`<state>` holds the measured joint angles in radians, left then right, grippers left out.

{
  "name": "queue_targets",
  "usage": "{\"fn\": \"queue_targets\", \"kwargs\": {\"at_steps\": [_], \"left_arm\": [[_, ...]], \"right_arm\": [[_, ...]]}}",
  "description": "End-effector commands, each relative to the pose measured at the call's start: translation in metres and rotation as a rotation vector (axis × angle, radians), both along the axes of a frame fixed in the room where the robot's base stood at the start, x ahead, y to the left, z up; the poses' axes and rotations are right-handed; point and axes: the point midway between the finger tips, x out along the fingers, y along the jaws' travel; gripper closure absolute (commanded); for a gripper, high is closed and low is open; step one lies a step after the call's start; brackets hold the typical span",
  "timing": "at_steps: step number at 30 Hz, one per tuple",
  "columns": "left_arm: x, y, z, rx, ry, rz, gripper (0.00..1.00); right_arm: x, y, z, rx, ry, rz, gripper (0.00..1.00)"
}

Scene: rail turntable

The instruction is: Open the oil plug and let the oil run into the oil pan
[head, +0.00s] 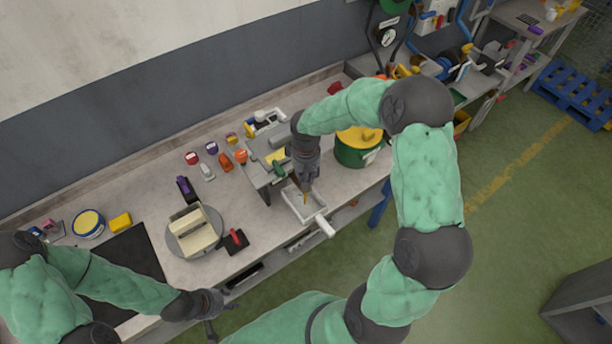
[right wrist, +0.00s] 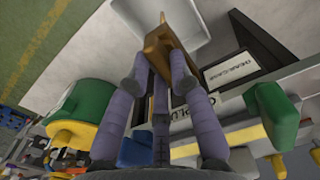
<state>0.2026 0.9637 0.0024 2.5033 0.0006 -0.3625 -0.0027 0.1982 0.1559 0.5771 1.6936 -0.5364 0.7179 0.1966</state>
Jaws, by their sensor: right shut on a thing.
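My right gripper (head: 307,186) is shut on a brown piece (head: 306,198) that looks like the oil plug. In the right wrist view, my right gripper's fingers (right wrist: 159,85) close around this brown, flat-faced piece (right wrist: 165,45). The white oil pan (head: 292,198), with a pale handle, lies on the bench below the gripper. Its edge also shows in the right wrist view (right wrist: 195,18). The grey machine housing (head: 262,160) stands beside the pan. Its plug hole is hidden, and I see no oil. My left gripper (head: 222,310) is open and empty at the bench's front edge.
A green pot with a yellow lid (head: 360,134) stands right of the housing. A round turntable (head: 177,247) bears cream blocks on the left. A red-handled block (head: 236,240) and several small coloured items lie nearby. The bench front (head: 265,250) has some clear room.

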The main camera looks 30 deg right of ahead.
Motion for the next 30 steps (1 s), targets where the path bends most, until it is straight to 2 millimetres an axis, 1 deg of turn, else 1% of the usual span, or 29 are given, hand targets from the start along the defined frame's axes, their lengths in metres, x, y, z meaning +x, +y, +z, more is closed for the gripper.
{"fn": "queue_targets", "kwargs": {"at_steps": [13,14,15,25,28,30], "left_arm": [[0.000,0.000,0.000,0.000,0.000,0.000,0.60],[0.000,0.000,0.000,0.000,0.000,0.000,0.60],[0.000,0.000,0.000,0.000,0.000,0.000,0.60],[0.000,0.000,0.000,0.000,0.000,0.000,0.60],[0.000,0.000,0.000,0.000,0.000,0.000,0.60],[0.000,0.000,0.000,0.000,0.000,0.000,0.60]], "right_arm": [[0.001,0.000,0.001,-0.001,-0.004,0.010,1.00],[0.001,0.000,0.001,-0.001,-0.004,0.010,0.75],[0.001,0.000,0.001,-0.001,-0.004,0.010,0.67],[0.001,0.000,0.001,0.000,-0.002,0.010,0.67],[0.001,0.000,0.007,-0.001,-0.003,0.010,0.67],[0.001,0.000,0.015,-0.001,-0.005,0.009,0.67]]}}
